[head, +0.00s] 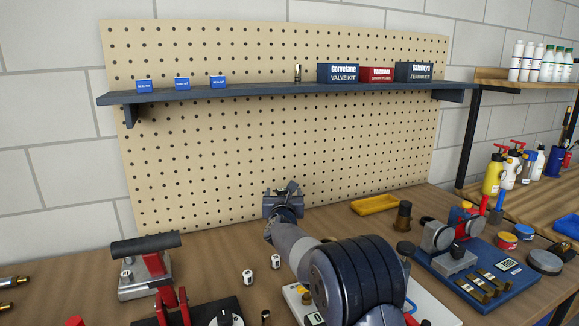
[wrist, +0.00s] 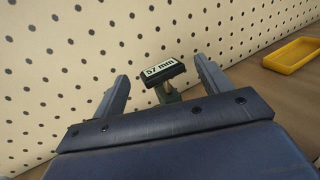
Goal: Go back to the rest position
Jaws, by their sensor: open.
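My gripper (head: 284,194) is raised above the workbench, in front of the lower part of the pegboard (head: 190,150) in the head view. In the wrist view my gripper (wrist: 161,72) has its two fingers spread wide apart. A small dark block with a pale label reading "57 mm" (wrist: 164,70) shows between the fingers on a short green-grey stem. I cannot tell whether it is fixed to my gripper or stands beyond it. Neither finger appears to touch it.
The workbench (head: 215,255) holds a clamp fixture (head: 145,275), two small white cylinders (head: 276,262), a yellow tray (head: 375,204) and a blue fixture base (head: 490,300). A dark shelf (head: 270,91) with boxes runs across the pegboard above my gripper. The tray also shows in the wrist view (wrist: 293,55).

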